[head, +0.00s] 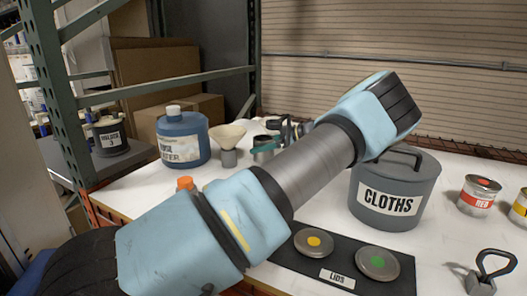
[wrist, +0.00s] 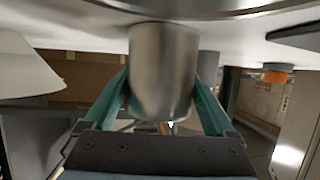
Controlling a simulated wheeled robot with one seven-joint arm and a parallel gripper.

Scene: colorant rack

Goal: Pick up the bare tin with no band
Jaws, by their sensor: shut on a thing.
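In the wrist view my gripper (wrist: 164,90) has its two teal fingers on either side of a plain metal tin (wrist: 163,65), shut on it. The visible side of this tin is bare grey metal with no band. In the head view my gripper (head: 268,149) is small and partly hidden behind my own arm, at the back of the white table. The tin shows there as a small grey shape (head: 262,157) with a teal finger across it. I cannot tell whether its base touches the table.
A cream funnel (head: 227,135) and a blue water jug (head: 183,138) stand left of the tin. A grey CLOTHS pot (head: 393,195) stands to the right, with a red-banded tin (head: 478,195) beyond it. A dark lids mat (head: 336,277) lies in front.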

